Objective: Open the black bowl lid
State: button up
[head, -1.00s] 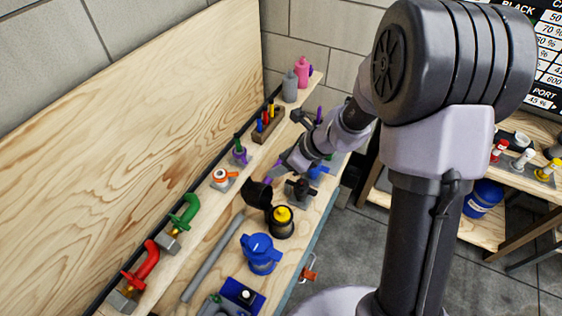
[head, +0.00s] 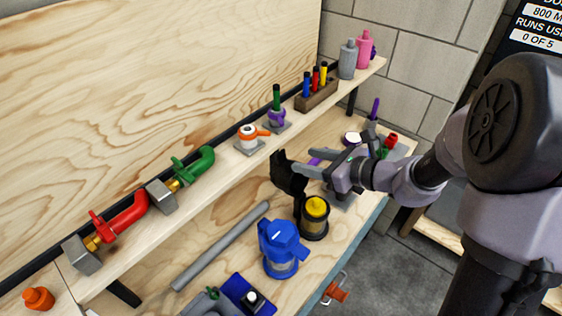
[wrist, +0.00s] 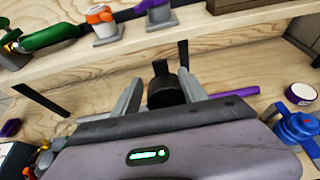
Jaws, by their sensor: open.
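The black bowl (head: 312,232) stands on the lower bench with a yellow-topped filter (head: 316,208) in it. Its black lid (head: 288,173) stands swung up and back at the bowl's left side, so the yellow top is uncovered. My gripper (head: 298,168) is open right by the upper part of the lid. In the wrist view, a black part that looks like the lid (wrist: 166,91) shows between and just beyond the spread fingers of my gripper (wrist: 160,80). I cannot tell whether a finger touches it. The bowl itself is not clearly visible there.
A blue lidded housing (head: 282,252) stands in front of the black bowl. A grey pipe (head: 222,245) lies to the left. The upper shelf holds red (head: 122,214) and green (head: 193,168) pipe valves and a marker rack (head: 316,95).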

aim_at(282, 155)
jog(key=b+x, duration=0.2)
jog(key=x, duration=0.8)
jog(key=shift+f, duration=0.1)
grip_shut()
dwell(0.9)
